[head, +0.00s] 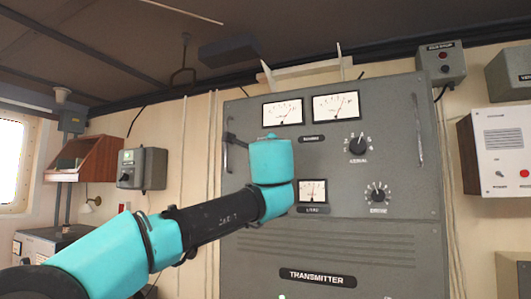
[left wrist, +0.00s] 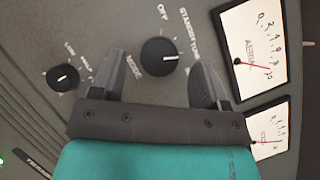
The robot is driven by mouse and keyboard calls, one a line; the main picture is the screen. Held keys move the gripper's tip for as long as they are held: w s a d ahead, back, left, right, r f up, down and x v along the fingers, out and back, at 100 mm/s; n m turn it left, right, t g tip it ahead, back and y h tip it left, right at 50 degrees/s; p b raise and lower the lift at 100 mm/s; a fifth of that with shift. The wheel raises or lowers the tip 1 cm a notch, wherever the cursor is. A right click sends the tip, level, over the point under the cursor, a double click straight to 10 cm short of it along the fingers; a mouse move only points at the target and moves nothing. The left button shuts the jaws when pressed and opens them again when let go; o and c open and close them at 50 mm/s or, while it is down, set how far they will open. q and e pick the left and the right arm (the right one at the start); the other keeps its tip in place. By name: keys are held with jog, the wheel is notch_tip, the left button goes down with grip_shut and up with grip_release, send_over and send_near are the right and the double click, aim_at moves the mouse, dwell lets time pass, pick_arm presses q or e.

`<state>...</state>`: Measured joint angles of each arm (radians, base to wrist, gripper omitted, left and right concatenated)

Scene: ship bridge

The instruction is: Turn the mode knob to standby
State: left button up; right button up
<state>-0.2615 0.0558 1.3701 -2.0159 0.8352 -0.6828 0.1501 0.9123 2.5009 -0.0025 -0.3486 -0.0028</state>
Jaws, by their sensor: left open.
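The mode knob (left wrist: 160,57) is round and black, on the grey transmitter panel (head: 350,235). Words for off, standby and tune are printed around it. Its white mark points right in the left wrist view, towards the tune side and away from the standby word. My left gripper (left wrist: 160,63) is open, with one finger on each side of the knob and visible gaps between. I cannot tell how far its tips are from the panel. In the head view my left wrist (head: 270,165) covers the mode knob. My right gripper is not in view.
A smaller knob (left wrist: 62,78) sits left of the fingers in the wrist view. Meters (left wrist: 252,48) lie close to the right finger. The aerial knob (head: 358,146) and drive knob (head: 378,194) are right of my wrist. A panel handle (head: 418,130) stands at the right.

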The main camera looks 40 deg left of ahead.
pick_arm(q)
jog(key=shift+x, duration=0.85)
jog(key=shift+c, duration=0.2)
jog(key=c, duration=0.9)
jog(key=shift+o, duration=0.2)
jog(key=shift+d+n+g, duration=0.1)
jog(key=shift+n+g, duration=0.2)
jog(key=shift+n, duration=0.3)
jog(key=shift+r+n+g+h, duration=0.1)
jog(key=shift+n+g+h, duration=0.5)
jog(key=shift+n, duration=0.9)
jog(key=shift+n+g+h, duration=0.3)
jog(key=shift+n+g, duration=0.5)
jog(key=shift+n, duration=0.7)
